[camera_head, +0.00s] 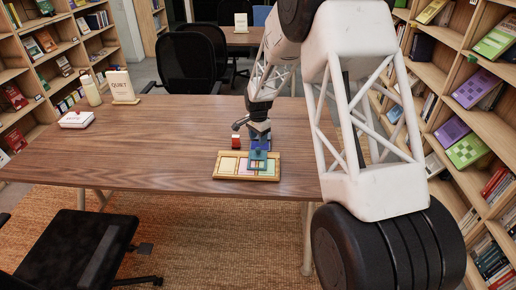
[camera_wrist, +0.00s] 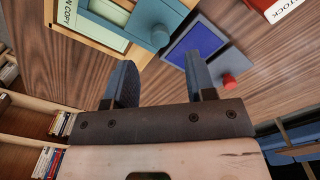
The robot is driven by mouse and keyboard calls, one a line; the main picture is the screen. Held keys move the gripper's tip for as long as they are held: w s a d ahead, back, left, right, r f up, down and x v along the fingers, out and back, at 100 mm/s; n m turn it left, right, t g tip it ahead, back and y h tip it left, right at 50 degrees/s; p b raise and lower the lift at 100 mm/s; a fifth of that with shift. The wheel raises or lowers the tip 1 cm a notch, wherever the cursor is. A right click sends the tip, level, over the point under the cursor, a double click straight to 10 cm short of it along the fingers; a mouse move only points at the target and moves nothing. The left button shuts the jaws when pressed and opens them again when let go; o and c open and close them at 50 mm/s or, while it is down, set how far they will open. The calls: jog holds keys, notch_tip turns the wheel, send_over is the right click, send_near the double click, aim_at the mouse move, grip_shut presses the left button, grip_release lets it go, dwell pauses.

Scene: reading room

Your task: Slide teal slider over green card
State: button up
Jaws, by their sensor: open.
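The teal slider (camera_head: 258,156) sits at the right part of a shallow wooden tray (camera_head: 218,178). In the head view my gripper (camera_head: 259,135) is above and just behind the tray; the fingertips are hard to make out.
The left half of the wooden table (camera_head: 140,150) is mostly clear. Bookshelves flank both sides.

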aim_at(258, 149)
jog(key=shift+f, duration=2.85)
grip_shut()
